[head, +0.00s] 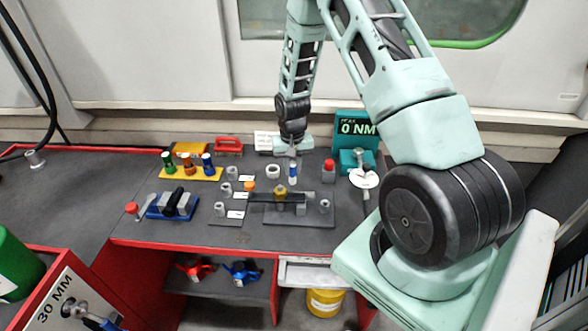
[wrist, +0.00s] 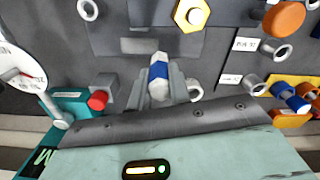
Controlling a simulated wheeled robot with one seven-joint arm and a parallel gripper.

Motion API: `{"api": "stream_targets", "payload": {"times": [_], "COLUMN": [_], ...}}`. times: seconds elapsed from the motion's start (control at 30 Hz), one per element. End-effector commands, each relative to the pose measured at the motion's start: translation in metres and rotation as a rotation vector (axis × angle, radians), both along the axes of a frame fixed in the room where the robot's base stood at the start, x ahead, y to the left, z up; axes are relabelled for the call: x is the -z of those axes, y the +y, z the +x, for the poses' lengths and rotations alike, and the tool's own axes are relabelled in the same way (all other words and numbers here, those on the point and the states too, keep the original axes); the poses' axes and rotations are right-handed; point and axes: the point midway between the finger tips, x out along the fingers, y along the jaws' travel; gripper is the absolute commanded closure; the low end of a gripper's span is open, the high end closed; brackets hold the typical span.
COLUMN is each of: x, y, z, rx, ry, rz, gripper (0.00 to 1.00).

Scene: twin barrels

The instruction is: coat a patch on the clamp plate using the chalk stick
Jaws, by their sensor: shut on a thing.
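The chalk stick, white with a blue band (wrist: 158,72), is held between the fingers of my gripper (wrist: 160,90) in the wrist view. In the head view, the stick (head: 292,173) hangs roughly upright below my gripper (head: 292,152), over the back of the bench. The dark grey plate that I take for the clamp plate (head: 315,219) lies in front of the stick, with a dark bar and a yellow nut (head: 281,190) on it. In the wrist view, a paler rectangle (wrist: 139,45) shows just beyond the stick's tip. I cannot tell whether the tip touches anything.
A red-capped cylinder (head: 328,171) and a teal gauge stand (head: 357,159) are to the right. A yellow rack (head: 191,174) with coloured tools and a blue holder (head: 172,205) are to the left. Several grey rings and an orange knob (head: 250,186) stand close by.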

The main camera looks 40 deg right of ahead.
Motion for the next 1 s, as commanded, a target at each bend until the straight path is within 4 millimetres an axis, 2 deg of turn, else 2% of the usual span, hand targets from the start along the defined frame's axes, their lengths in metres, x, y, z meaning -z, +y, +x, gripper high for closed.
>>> {"api": "stream_targets", "payload": {"times": [0.1,0.3,1.0], "x": [-0.015,-0.027,-0.028], "y": [0.0,0.002,0.002], "z": [0.002,0.004,0.005], "rx": [-0.001,-0.003,-0.002], "ry": [-0.001,0.001,0.0], "rz": [-0.001,0.001,0.0], "gripper": [1.0,1.0,1.0]}}
